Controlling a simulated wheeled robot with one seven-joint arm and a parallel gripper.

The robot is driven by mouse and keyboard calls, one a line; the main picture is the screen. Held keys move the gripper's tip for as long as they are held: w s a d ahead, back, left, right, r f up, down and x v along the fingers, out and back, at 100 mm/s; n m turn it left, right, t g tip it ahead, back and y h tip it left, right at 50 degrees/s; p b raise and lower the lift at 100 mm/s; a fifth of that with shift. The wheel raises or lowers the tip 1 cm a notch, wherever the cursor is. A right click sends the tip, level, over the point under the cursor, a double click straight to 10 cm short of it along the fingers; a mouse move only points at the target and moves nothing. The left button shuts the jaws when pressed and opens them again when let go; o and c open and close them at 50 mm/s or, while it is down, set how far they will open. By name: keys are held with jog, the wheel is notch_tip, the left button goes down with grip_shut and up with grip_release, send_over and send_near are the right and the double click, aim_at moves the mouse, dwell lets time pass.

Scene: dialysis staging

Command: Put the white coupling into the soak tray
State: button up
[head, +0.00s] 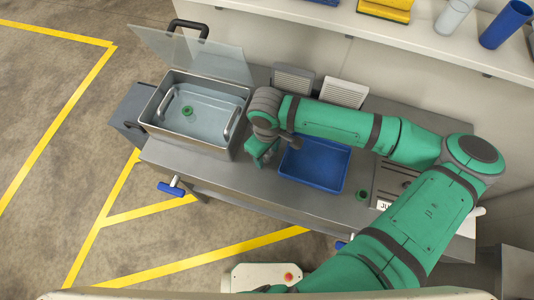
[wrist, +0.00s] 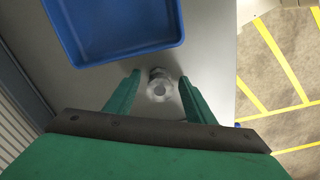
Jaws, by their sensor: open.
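The white coupling (wrist: 158,86) is a small pale ringed piece on the grey bench. It shows between my fingers in the wrist view; in the head view I cannot make it out behind my gripper (head: 264,158). In the wrist view my gripper (wrist: 160,77) is open, a finger on either side of the coupling, with gaps visible. A blue tray (head: 316,162) lies empty just right of my gripper; it also shows in the wrist view (wrist: 112,52). A steel basin (head: 190,144) with a bluish inside stands to the left. No label shows which one is the soak tray.
A green ring-shaped part (head: 187,111) is inside the basin, whose clear lid (head: 200,52) stands open. Another green part (head: 362,196) stands on the bench (head: 222,172) right of the blue tray. Two grey-white slatted boxes (head: 343,92) stand behind. A shelf (head: 420,36) runs above.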

jog(key=c, duration=1.2)
